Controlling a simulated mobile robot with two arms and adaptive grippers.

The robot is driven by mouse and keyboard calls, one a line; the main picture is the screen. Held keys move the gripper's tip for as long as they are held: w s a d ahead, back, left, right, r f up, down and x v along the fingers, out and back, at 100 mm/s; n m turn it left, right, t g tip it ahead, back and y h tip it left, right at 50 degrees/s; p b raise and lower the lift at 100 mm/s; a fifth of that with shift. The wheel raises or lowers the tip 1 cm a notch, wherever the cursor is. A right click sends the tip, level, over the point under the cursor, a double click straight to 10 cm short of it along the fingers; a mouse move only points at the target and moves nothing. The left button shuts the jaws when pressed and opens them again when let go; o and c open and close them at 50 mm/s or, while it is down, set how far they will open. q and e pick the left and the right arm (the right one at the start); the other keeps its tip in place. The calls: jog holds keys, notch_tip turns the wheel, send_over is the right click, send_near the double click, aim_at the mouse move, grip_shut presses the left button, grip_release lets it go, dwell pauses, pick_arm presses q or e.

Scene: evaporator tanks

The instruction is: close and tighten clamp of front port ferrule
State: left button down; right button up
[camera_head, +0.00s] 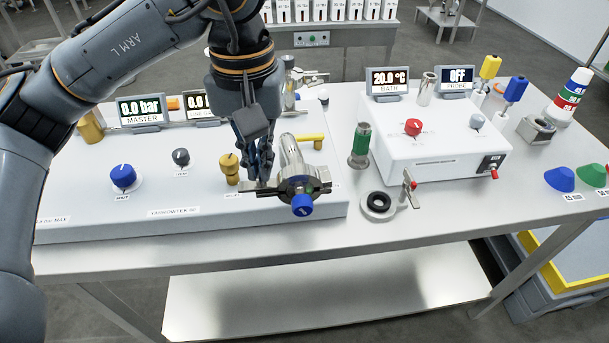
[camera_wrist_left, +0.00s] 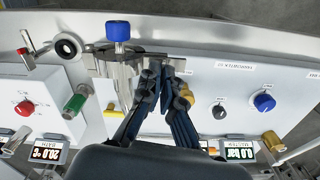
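The front port (camera_head: 291,160) is a bent metal tube ending in a dark round ferrule face. A metal clamp (camera_head: 318,188) sits around the ferrule, with a blue knob (camera_head: 303,205) at its front. The clamp (camera_wrist_left: 122,68) and blue knob (camera_wrist_left: 119,27) also show in the left wrist view. My left gripper (camera_head: 260,182) points down at the left side of the clamp, just above a metal bar there. In the left wrist view its fingertips (camera_wrist_left: 165,70) stand a little apart beside the clamp. Contact with the bar cannot be made out. My right gripper is not in view.
A brass knob (camera_head: 230,168) stands close left of my gripper. A yellow handle (camera_head: 311,138) lies behind the port. The table's front strip (camera_head: 250,256) is clear.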

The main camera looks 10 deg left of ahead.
pick_arm(q)
jog(key=shift+m, duration=1.1)
jog(key=shift+m, duration=0.6)
jog(key=c, duration=1.4)
grip_release()
jog(key=shift+c, duration=0.2)
notch_tip(320, 180, up, 12)
